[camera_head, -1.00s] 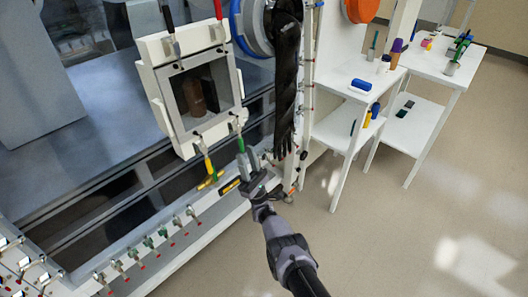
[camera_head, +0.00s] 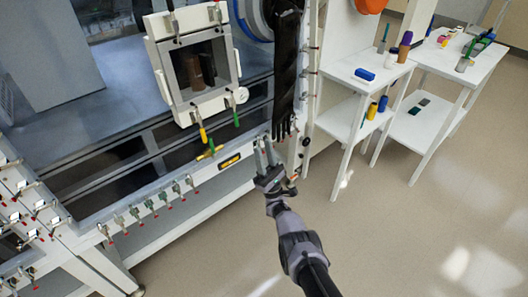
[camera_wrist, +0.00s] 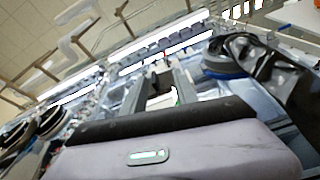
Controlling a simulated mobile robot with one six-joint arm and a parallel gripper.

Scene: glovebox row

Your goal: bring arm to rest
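My gripper (camera_head: 266,155) is in front of the glovebox, just below and left of the hanging black glove (camera_head: 285,75). Its two grey fingers point up and stand apart, with nothing seen between them. In the wrist view the fingers (camera_wrist: 165,92) also stand apart, with the glovebox row behind them. My arm reaches up from the bottom of the head view, partly extended.
A square white-framed hatch (camera_head: 152,75) with clamps is left of the gripper. A row of toggle clamps (camera_head: 150,205) lines the ledge at lower left. White shelf tables (camera_head: 345,90) with bottles stand at right. The floor (camera_head: 400,230) at lower right is clear.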

